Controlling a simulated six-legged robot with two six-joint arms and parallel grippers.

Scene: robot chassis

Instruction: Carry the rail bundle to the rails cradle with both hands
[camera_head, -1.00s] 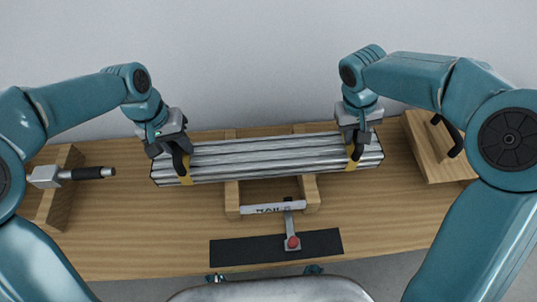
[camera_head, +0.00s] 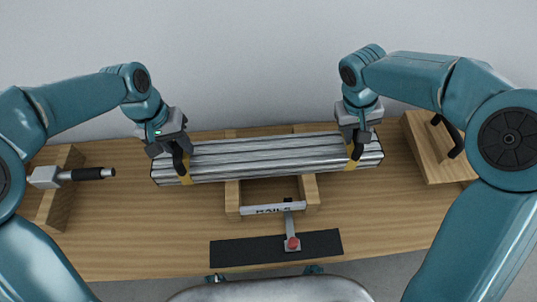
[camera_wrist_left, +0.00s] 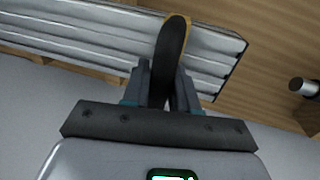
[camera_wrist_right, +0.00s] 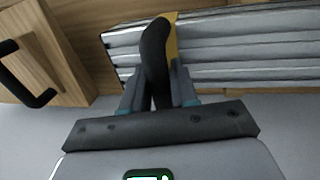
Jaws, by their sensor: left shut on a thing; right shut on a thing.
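The rail bundle (camera_head: 265,158) is a stack of long silver rails with a yellow band near each end. It lies level across the rear part of the wooden rails cradle (camera_head: 232,198), whose front plate reads RAILS. I cannot tell whether it rests on the cradle or is just above it. My left gripper (camera_head: 183,168) is shut on the bundle's left end, at the yellow band; the left wrist view also shows the rails (camera_wrist_left: 110,35). My right gripper (camera_head: 355,148) is shut at the right band; the right wrist view shows the rails (camera_wrist_right: 240,50).
A black strip (camera_head: 240,251) and a red-tipped lever (camera_head: 292,242) lie in front of the cradle. A wooden block with a black-handled tool (camera_head: 88,174) stands at left. A wooden block with a black handle (camera_head: 430,145) stands at right. A wall is behind the bench.

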